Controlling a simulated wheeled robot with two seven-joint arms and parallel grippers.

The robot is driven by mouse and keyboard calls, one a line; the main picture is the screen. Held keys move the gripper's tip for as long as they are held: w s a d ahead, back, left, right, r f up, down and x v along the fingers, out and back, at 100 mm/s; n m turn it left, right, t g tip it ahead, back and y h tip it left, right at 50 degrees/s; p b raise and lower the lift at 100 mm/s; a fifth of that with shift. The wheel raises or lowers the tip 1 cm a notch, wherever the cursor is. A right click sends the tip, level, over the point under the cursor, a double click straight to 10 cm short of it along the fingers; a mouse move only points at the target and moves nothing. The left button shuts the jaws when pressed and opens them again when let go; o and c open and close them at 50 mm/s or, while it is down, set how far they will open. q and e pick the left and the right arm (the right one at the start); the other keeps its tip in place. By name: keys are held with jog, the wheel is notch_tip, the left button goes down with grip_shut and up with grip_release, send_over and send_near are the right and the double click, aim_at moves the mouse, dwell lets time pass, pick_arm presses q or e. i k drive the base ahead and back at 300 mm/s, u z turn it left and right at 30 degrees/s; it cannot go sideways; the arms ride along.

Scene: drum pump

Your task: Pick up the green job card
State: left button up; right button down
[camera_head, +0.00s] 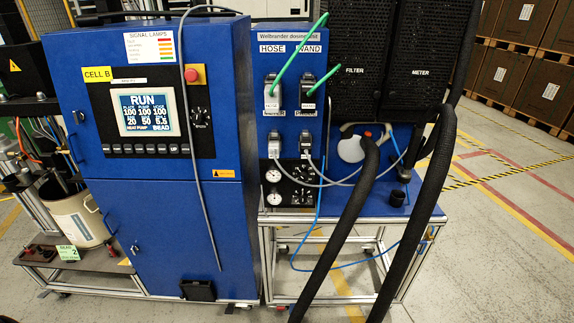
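A small light-green card (68,253) with dark print, which seems to read "BEAD 2", is at the lower left. It is at the front of the low shelf (100,265), in front of a cream drum (77,220). Whether it stands on the shelf or is fixed to something is too small to tell. Neither of my grippers shows in the head view.
A blue control cabinet (165,225) with a lit screen (149,114) stands right of the card. A blue dosing unit (290,130) stands on a framed cart farther right. Thick black hoses (345,235) hang in front. Dark red parts (42,251) lie left of the card.

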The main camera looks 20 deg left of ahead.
aim_at(70, 254)
jog(key=u, duration=3.2)
jog(key=i, duration=5.3)
jog(key=z, duration=1.35)
